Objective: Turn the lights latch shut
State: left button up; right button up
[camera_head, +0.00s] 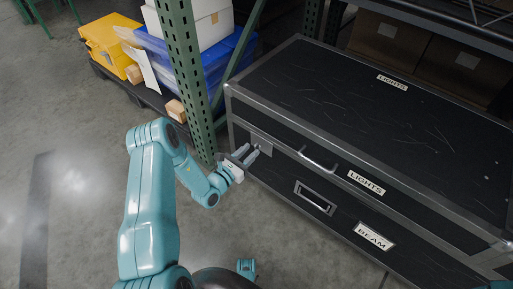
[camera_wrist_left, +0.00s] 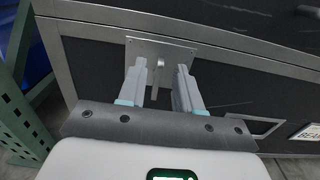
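The black case with metal edges and a LIGHTS label (camera_head: 366,182) stands on the right of the head view. Its latch is a metal plate (camera_wrist_left: 163,48) with a narrow lever (camera_wrist_left: 158,76), near the left end of the case front. In the head view the latch plate (camera_head: 264,138) is partly hidden by my gripper. My left gripper (camera_head: 255,152) is at the latch. In the left wrist view its fingers (camera_wrist_left: 160,85) are apart, one on each side of the lever, with gaps showing.
A green perforated rack post (camera_head: 184,75) stands close left of the case. A drawer handle (camera_head: 318,160) and a lower BEAM label (camera_head: 374,235) are on the front. Blue totes and a yellow case (camera_head: 109,45) sit behind left. The grey floor at left is clear.

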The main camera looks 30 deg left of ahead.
aim_at(256, 145)
pick_arm(q)
jog(key=w, duration=0.4)
jog(key=shift+d+b, duration=0.15)
jog(key=shift+b, duration=0.2)
grip_shut()
